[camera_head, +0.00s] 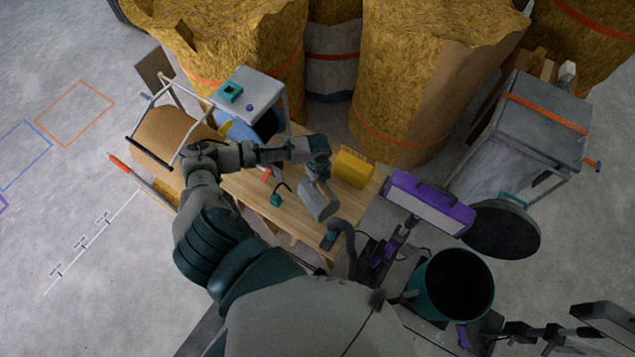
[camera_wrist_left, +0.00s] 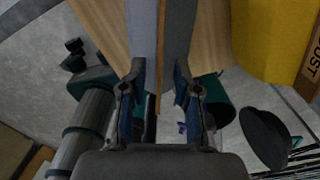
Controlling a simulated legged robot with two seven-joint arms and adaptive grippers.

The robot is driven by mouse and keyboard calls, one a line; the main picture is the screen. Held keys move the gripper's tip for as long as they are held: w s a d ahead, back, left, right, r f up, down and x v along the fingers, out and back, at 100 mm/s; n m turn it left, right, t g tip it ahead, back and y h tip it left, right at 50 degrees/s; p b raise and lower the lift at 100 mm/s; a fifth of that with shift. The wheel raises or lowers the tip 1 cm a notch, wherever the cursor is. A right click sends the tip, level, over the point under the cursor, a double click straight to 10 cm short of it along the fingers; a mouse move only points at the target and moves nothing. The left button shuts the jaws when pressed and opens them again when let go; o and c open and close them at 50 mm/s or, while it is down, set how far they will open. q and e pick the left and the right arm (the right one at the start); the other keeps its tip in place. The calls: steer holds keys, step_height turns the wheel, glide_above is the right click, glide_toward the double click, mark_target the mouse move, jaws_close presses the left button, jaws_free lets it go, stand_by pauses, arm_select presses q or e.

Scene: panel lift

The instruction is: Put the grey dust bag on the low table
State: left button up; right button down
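The grey dust bag (camera_head: 318,200) is held over the low wooden table (camera_head: 245,187), near its right part. In the left wrist view the bag (camera_wrist_left: 145,35) stands edge-on between the fingers, with a thin brown strip along its middle. My left gripper (camera_head: 318,172) reaches in from the left. In the wrist view its two fingers (camera_wrist_left: 160,80) press on both sides of the bag. I cannot tell whether the bag's lower end touches the tabletop. The table's bare wood also shows in the wrist view (camera_wrist_left: 210,50). My right gripper cannot be made out.
A yellow box (camera_head: 354,168) stands on the table just right of the bag. A small teal item (camera_head: 276,199) lies left of it. A purple-and-grey unit (camera_head: 432,202), a teal bucket (camera_head: 440,305) and a black disc (camera_head: 505,230) are to the right. Tall straw-coloured rolls (camera_head: 410,80) stand behind.

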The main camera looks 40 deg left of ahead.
arm_select(q)
step_height(320, 180, up, 10)
steer(key=shift+f, duration=0.15)
steer(key=shift+a, duration=0.1)
stand_by(0.5)
steer(key=shift+s, duration=0.1)
